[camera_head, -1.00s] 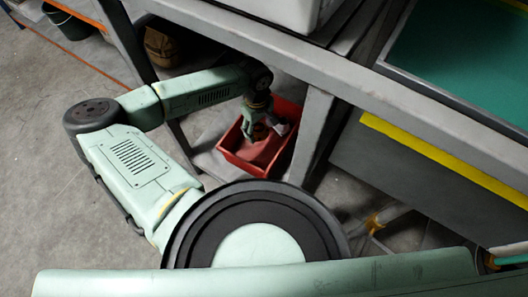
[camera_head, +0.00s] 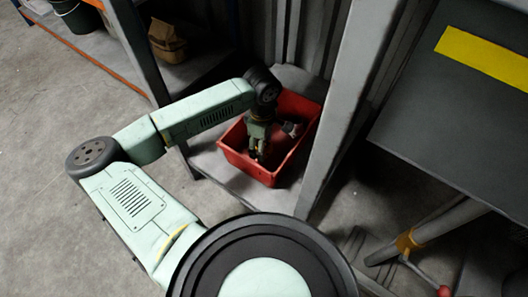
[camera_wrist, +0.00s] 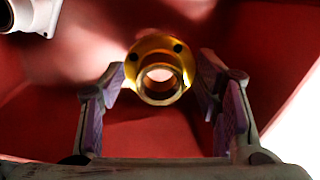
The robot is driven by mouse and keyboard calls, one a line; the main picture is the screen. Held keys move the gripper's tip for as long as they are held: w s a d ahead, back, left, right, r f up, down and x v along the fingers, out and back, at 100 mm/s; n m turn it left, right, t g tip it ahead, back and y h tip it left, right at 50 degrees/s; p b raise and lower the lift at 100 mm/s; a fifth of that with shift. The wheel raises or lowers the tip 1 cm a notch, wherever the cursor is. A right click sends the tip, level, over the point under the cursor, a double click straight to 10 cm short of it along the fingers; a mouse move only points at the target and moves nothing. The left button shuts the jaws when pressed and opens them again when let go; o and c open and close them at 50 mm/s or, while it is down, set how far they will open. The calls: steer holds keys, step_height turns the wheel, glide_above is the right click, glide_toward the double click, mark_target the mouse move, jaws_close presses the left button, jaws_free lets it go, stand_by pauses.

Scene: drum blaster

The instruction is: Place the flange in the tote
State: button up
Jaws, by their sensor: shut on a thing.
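The red tote (camera_head: 303,117) sits on a low grey shelf, its inside filling the wrist view (camera_wrist: 70,75). My gripper (camera_head: 257,153) points down into the tote. In the wrist view, my gripper (camera_wrist: 160,82) is shut on the flange (camera_wrist: 161,93), a brass-coloured ring with a round collar and dark bolt holes. The flange sits between the two purple-padded fingertips, inside the tote's outline. Whether it touches the tote floor I cannot tell. In the head view the flange is not clearly visible behind the fingers.
A pale grey pipe-like part (camera_wrist: 32,14) lies in the tote and also shows in the head view (camera_head: 292,129). A grey post (camera_head: 345,110) stands right of the tote, another (camera_head: 138,50) to its left.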

steer(key=shift+f+b, duration=0.55)
steer(key=shift+f, duration=1.6)
steer(key=shift+f, duration=0.2)
steer(key=o, duration=1.6)
steer(key=shift+o, duration=0.2)
step_height(320, 180, up, 12)
steer(key=p, duration=0.3)
steer(key=shift+r, duration=0.2)
